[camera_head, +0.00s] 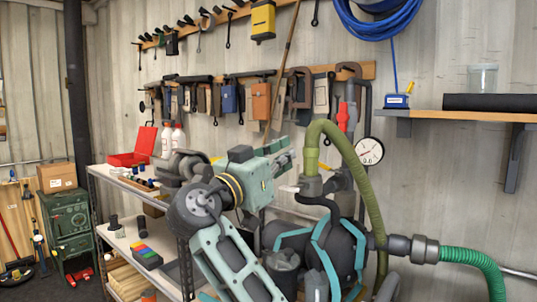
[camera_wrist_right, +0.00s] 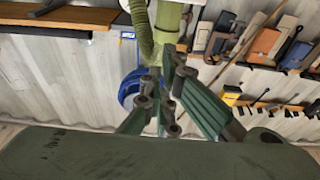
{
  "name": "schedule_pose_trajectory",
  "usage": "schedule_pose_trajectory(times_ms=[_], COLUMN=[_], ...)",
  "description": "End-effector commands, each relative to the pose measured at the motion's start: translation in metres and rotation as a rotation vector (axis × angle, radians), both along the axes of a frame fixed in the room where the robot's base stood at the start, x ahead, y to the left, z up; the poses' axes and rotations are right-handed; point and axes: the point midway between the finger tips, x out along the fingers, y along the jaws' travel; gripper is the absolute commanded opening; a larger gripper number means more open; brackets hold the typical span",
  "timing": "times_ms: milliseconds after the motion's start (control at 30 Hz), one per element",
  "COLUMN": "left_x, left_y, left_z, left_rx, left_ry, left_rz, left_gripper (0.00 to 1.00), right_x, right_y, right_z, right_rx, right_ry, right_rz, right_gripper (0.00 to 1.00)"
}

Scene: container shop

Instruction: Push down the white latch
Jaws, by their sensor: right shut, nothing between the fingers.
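The white latch (camera_head: 289,189) is a small pale lever. It sticks out to the left from the grey fitting (camera_head: 311,187) below the green hose (camera_head: 340,140). My right gripper (camera_head: 287,153) is shut and empty, above the latch and slightly left of the hose in the head view. I see a gap between gripper and latch in that view. The right wrist view shows the fingers (camera_wrist_right: 168,103) together and the green hose (camera_wrist_right: 140,25) beyond them. A white piece (camera_wrist_right: 190,3) at that view's top edge may be the latch; I cannot tell. My left gripper is not in view.
A dark pump tank (camera_head: 345,250) with teal straps stands below the fitting. A pressure gauge (camera_head: 370,151) is right of the hose. A shelf unit (camera_head: 105,172) with bottles and a red case stands left. Tools hang on the wall; a wooden shelf (camera_head: 450,115) is at right.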

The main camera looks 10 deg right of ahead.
Motion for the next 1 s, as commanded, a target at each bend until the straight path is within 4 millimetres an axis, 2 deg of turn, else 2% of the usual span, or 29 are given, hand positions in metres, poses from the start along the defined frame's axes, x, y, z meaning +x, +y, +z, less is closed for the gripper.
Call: schedule_pose_trajectory(times_ms=[33, 100, 300, 700, 867, 1000], left_x=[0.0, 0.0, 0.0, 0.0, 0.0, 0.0], left_y=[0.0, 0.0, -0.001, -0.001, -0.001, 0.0], left_z=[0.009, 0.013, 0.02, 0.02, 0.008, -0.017], left_rx=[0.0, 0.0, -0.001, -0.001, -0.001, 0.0], left_ry=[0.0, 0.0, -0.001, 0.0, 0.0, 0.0], left_rz=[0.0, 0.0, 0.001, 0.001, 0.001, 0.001], left_gripper=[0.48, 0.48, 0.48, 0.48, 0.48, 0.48], right_x=[0.005, 0.003, 0.0, -0.001, -0.001, -0.002], right_y=[-0.006, -0.002, 0.0, 0.0, 0.001, 0.002], right_z=[0.003, -0.013, -0.034, -0.039, -0.045, -0.055], right_rx=[-0.001, -0.002, 0.0, -0.001, -0.016, -0.054], right_ry=[0.003, 0.005, 0.002, -0.001, -0.012, -0.043], right_rz=[-0.003, 0.001, 0.001, 0.0, 0.0, 0.0], right_gripper=[0.0, 0.0, 0.0, 0.0, 0.0, 0.0])
